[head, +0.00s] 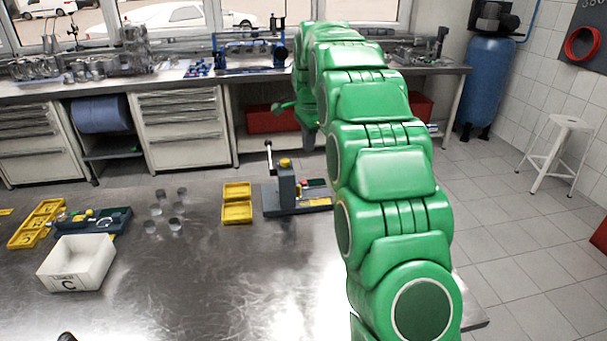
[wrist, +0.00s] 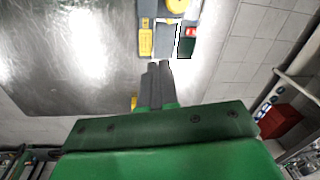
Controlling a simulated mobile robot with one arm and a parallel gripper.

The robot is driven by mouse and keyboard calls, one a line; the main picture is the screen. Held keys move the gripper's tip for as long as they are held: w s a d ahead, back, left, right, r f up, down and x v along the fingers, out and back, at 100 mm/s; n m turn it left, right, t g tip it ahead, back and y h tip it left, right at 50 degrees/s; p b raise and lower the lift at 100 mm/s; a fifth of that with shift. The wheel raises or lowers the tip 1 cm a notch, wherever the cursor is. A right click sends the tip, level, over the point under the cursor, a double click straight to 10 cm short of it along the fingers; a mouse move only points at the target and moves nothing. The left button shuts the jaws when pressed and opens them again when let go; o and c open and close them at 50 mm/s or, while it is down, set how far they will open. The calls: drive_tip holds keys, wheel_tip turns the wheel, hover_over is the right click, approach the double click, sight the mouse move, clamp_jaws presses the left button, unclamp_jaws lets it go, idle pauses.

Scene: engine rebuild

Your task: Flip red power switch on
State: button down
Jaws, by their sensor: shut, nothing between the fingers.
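The red switch (head: 305,183) is a small red part on the base of a grey bench device (head: 288,188) on the steel table. In the wrist view the red switch (wrist: 191,31) lies at the upper right, beside a dark green patch. My gripper (wrist: 158,66) is shut and empty. Its grey fingertips point at the device's near edge, below and left of the red switch, and appear apart from it. In the head view my green arm reaches forward and its hand hangs behind the device. Whether the switch is on or off is too small to tell.
The device carries a yellow knob (head: 285,162) and a post with a lever. A white bin (head: 77,262) and several small metal cylinders lie farther left. The table (head: 200,300) is clear in front.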

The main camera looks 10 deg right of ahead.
sight(303, 181)
drive_tip(key=w+f+m, duration=0.3)
drive_tip(key=w+f, duration=0.1)
drive_tip(key=w, duration=0.4)
drive_tip(key=shift+t, duration=0.3)
drive_tip(key=f, duration=0.4)
drive_tip(key=w+f, duration=0.1)
drive_tip(key=f, duration=0.4)
drive_tip(key=w+f, duration=0.1)
drive_tip(key=f, duration=0.3)
drive_tip(key=shift+w+d+f, duration=0.2)
drive_tip(key=shift+w+f, duration=0.05)
